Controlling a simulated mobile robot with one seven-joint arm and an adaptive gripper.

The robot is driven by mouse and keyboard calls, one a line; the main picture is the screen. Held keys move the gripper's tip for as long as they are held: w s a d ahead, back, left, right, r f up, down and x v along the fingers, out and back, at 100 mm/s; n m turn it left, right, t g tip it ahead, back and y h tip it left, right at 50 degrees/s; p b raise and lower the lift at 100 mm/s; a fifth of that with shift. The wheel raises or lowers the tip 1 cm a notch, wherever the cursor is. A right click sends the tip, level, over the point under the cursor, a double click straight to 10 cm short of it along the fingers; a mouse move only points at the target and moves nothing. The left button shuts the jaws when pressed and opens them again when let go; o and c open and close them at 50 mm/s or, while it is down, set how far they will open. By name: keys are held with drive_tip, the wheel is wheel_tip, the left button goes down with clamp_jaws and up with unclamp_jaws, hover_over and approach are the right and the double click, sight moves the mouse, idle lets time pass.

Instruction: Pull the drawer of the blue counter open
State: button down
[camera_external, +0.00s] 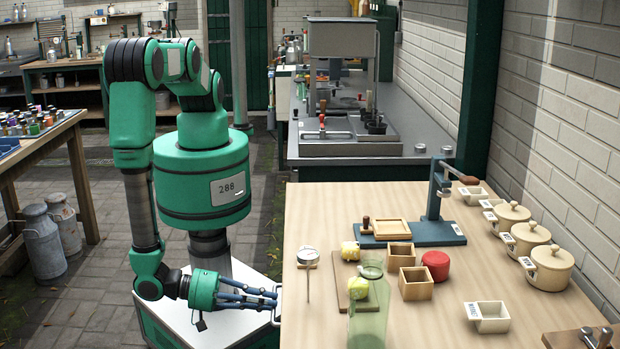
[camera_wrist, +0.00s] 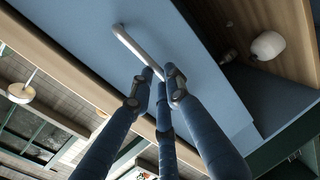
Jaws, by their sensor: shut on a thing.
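The blue counter's drawer front (camera_wrist: 190,70) fills the middle of the wrist view, with a pale metal bar handle (camera_wrist: 134,44) on it. My gripper (camera_wrist: 160,80) has its dark blue fingers closed at the near end of this handle. In the external view my gripper (camera_external: 268,299) reaches right to the pale handle (camera_external: 277,305) at the left edge of the counter's wooden top (camera_external: 325,215). The counter's blue front is hidden there. I cannot tell how far the drawer stands out.
On the counter top stand a green glass jar (camera_external: 369,315), a dial thermometer (camera_external: 308,262), wooden boxes (camera_external: 415,284), a blue press (camera_external: 415,235) and several lidded pots (camera_external: 548,268). Milk cans (camera_external: 42,240) stand on the floor at left. A grey bench (camera_external: 345,150) stands behind.

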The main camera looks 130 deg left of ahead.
drive_tip(key=f+v, duration=0.3)
drive_tip(key=v, duration=1.2)
drive_tip(key=s+d+f+p+v, duration=0.1)
drive_tip(key=f+v, duration=0.2)
drive_tip(key=v, duration=1.2)
drive_tip(key=shift+s+d+f, duration=0.2)
drive_tip(key=shift+s+d, duration=0.05)
drive_tip(key=c, duration=1.7)
unclamp_jaws()
drive_tip(key=shift+o, duration=0.2)
drive_tip(key=v, duration=1.2)
